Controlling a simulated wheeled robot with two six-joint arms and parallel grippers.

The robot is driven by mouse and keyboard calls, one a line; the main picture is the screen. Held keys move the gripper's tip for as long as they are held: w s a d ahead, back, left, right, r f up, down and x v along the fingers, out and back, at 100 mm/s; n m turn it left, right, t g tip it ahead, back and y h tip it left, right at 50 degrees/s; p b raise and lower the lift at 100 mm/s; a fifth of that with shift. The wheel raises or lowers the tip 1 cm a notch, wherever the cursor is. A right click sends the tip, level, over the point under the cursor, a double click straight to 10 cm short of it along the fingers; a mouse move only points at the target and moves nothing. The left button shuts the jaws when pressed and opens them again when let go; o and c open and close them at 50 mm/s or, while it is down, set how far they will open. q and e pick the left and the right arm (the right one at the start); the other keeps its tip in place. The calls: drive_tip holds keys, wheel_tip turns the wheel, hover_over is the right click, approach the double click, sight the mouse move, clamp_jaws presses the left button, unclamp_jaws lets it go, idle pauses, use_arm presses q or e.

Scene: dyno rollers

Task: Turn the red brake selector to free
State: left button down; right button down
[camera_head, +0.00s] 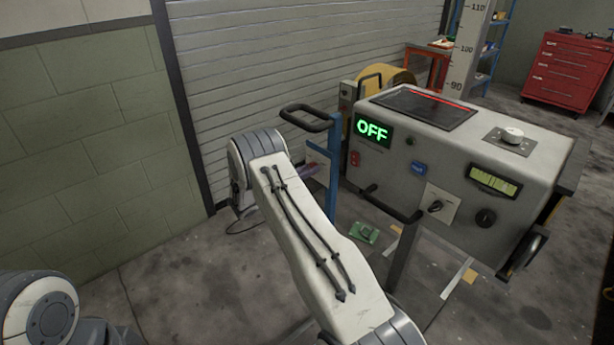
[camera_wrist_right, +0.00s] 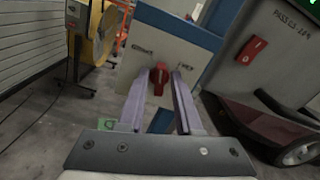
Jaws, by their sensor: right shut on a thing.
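The red brake selector (camera_wrist_right: 159,76) sits on the pale front panel (camera_wrist_right: 180,52) of a blue-framed box in the right wrist view. Its handle looks roughly upright, and the small labels near it are too blurred to read. My right gripper (camera_wrist_right: 157,88) has one finger on each side of the selector and is shut on it. In the head view the right gripper (camera_head: 310,171) reaches the blue post (camera_head: 334,165), and my forearm hides the selector there. My left gripper is out of view; only part of that arm shows at the lower left.
A grey console (camera_head: 460,150) with a green OFF display (camera_head: 372,130) stands right of the post. A black handle (camera_head: 310,118) juts out above my gripper. A yellow fan drum (camera_wrist_right: 104,34) is behind left. A green item (camera_head: 363,232) lies on the floor.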

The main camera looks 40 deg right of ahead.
drive_tip(key=shift+s+f+m+b, duration=0.1)
drive_tip(key=shift+s+m+b, duration=0.05)
drive_tip(key=shift+m+b, duration=2.9)
drive_tip(key=shift+s+f+m+b, duration=0.1)
drive_tip(key=shift+s+m+b, duration=0.05)
drive_tip(key=shift+m+b, duration=2.9)
drive_tip(key=shift+r, duration=0.1)
drive_tip(key=c, duration=0.9)
unclamp_jaws()
drive_tip(key=a, duration=0.7)
drive_tip(key=s+a, duration=0.1)
drive_tip(key=a, duration=0.2)
drive_tip(key=shift+a, duration=0.2)
